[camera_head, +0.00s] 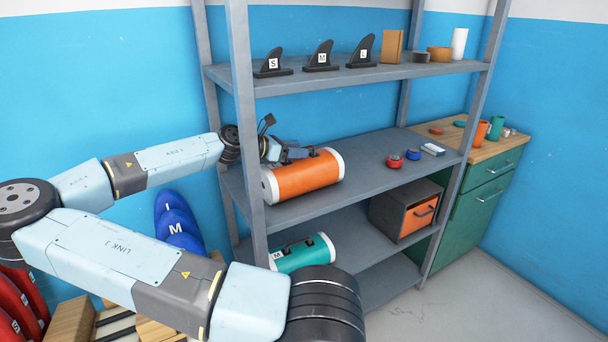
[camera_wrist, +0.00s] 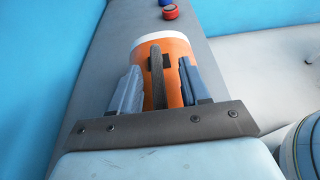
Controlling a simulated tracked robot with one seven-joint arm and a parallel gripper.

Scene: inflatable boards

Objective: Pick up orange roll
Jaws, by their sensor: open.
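The orange roll (camera_head: 305,176) with white ends lies on the middle shelf of the grey rack, near its left side. It also shows in the wrist view (camera_wrist: 174,62), with a dark handle strap (camera_wrist: 157,70) running along it. My gripper (camera_head: 305,153) is at the roll's top. In the wrist view my gripper (camera_wrist: 158,82) is open, with one finger on each side of the strap. Whether the fingers touch the roll I cannot tell. Part of the roll is hidden behind the fingers and the gripper's bracket.
The rack's front left post (camera_head: 243,110) stands close to my arm. A teal roll (camera_head: 304,254) and a grey box with an orange drawer (camera_head: 405,213) are on the lower shelf. Red tape (camera_head: 394,160) and blue tape (camera_head: 413,154) sit right of the roll, with free shelf between.

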